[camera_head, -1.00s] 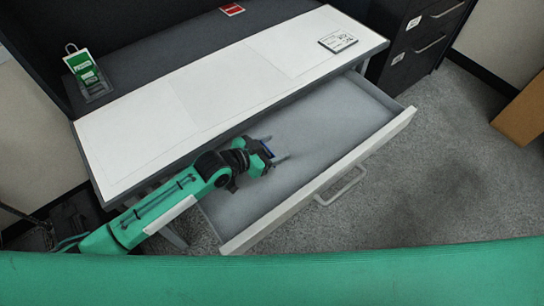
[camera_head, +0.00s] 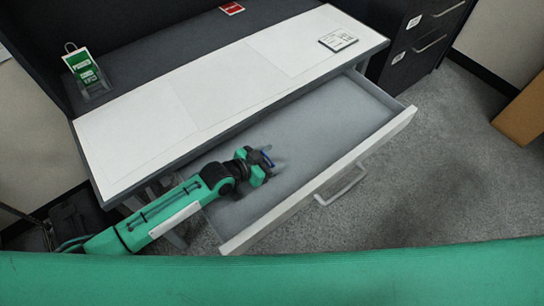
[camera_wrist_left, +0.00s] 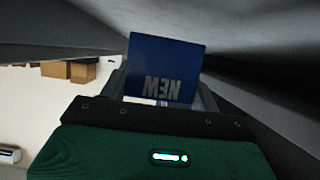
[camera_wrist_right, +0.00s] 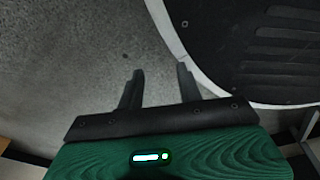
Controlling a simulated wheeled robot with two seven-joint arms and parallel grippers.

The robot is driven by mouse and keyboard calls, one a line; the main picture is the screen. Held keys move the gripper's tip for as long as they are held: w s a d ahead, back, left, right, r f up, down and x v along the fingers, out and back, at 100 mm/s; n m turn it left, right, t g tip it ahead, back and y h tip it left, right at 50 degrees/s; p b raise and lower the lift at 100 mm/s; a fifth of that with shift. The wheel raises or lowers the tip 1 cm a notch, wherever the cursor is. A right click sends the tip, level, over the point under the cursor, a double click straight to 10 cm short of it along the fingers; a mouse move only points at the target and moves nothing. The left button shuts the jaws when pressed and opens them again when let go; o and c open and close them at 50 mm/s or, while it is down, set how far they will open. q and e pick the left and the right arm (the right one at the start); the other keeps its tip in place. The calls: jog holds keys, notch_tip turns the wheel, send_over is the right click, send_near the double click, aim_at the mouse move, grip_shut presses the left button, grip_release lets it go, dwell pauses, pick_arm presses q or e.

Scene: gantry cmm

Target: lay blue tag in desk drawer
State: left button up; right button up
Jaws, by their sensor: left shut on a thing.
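The desk drawer (camera_head: 330,112) is pulled out and looks empty apart from my gripper and the tag. My left gripper (camera_head: 272,162) is inside the drawer's outline, toward its left part. It is shut on the blue tag (camera_wrist_left: 165,68), which shows "NEW" lettering upside down in the left wrist view. My right gripper (camera_wrist_right: 160,88) is open and empty above grey carpet, and is out of the head view.
The white-topped desk (camera_head: 200,95) overhangs the drawer's back. A green-card holder (camera_head: 85,70), a red card (camera_head: 232,9) and a white label card (camera_head: 338,40) are on the desk. A dark cabinet (camera_head: 415,45) stands right. The drawer's front handle (camera_head: 342,187) faces open carpet.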

pick_arm(q)
jog(key=shift+f, duration=0.4)
jog(key=o, duration=0.9)
jog(key=shift+o, duration=0.2)
pick_arm(e)
jog(key=shift+w+a+r, duration=0.35)
jog(key=shift+w+r, duration=0.25)
jog(key=shift+w, duration=0.2)
pick_arm(q)
jog(key=shift+r, duration=0.1)
